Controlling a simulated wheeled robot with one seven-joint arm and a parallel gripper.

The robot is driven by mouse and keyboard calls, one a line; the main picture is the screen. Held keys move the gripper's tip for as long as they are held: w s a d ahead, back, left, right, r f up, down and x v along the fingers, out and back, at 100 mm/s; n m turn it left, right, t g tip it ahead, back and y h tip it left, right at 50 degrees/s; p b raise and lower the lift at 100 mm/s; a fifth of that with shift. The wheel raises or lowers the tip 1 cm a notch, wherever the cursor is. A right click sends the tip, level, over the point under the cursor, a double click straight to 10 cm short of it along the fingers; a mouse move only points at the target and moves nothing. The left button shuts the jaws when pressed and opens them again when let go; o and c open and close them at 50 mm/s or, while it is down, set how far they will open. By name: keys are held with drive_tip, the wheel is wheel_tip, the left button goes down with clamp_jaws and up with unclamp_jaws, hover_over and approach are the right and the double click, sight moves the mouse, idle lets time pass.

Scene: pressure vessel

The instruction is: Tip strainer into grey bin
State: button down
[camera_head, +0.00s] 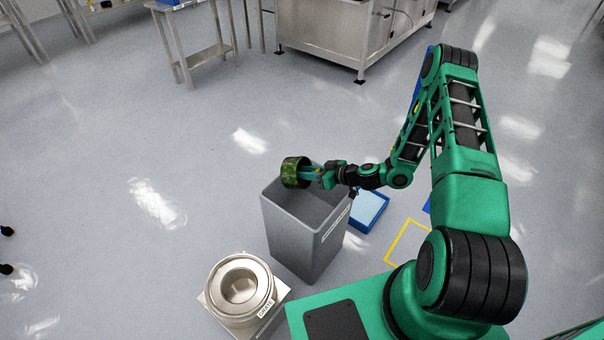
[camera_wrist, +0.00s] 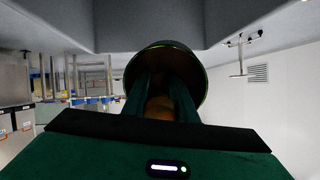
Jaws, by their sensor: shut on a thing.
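In the wrist view the strainer (camera_wrist: 180,58) shows as a round green-rimmed opening between and beyond my fingers (camera_wrist: 160,95), with something brownish low inside that I cannot make out. The grey bin (camera_head: 305,228) is tall, square and open at the top, standing on the floor with a label on its right side. Its inside bottom is hidden from view.
A round steel vessel (camera_head: 241,286) on a square base stands front left of the bin. A blue tray (camera_head: 369,210) lies right of the bin, near a yellow floor marking (camera_head: 408,243). A steel table (camera_head: 203,56) and a steel cabinet (camera_head: 335,35) stand at the back.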

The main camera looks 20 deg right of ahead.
drive_tip(key=shift+s+d+r+t+y, duration=0.1)
drive_tip(key=shift+s+d+t+y, duration=0.1)
drive_tip(key=shift+t+y, duration=0.25)
drive_tip(key=shift+s+d+r+t+y, duration=0.15)
drive_tip(key=shift+t+y, duration=0.2)
drive_tip(key=shift+y, duration=0.2)
drive_tip(key=shift+s+d+t+y, duration=0.15)
drive_tip(key=shift+d+t+y, duration=0.15)
drive_tip(key=shift+t+y, duration=0.4)
drive_tip(key=shift+s+d+r+m+t+y, duration=0.2)
drive_tip(key=shift+r+t+y, duration=0.2)
drive_tip(key=shift+r, duration=0.65)
drive_tip(key=shift+s+d+r+m+t+y, duration=0.15)
drive_tip(key=shift+d+r+t+y, duration=0.2)
drive_tip(key=shift+r, duration=0.7)
drive_tip(key=shift+s+d+r+m+t+y, duration=0.15)
drive_tip(key=shift+r+t+y, duration=0.3)
drive_tip(key=shift+r, duration=0.6)
drive_tip(key=shift+s+d+r+t+y, duration=0.2)
drive_tip(key=shift+r+t+y, duration=0.2)
drive_tip(key=shift+r, duration=0.45)
drive_tip(key=shift+s+d+r+t+y, duration=0.2)
drive_tip(key=shift+r+t+y, duration=0.25)
drive_tip(key=shift+r, duration=0.45)
drive_tip(key=shift+s+d+r+t+y, duration=0.15)
drive_tip(key=shift+d+r+t+y, duration=0.1)
drive_tip(key=shift+r+t, duration=0.45)
drive_tip(key=shift+s+d+f+m+t+y, duration=0.1)
drive_tip(key=shift+s+m+t+y, duration=0.15)
drive_tip(key=shift+m+t, duration=0.2)
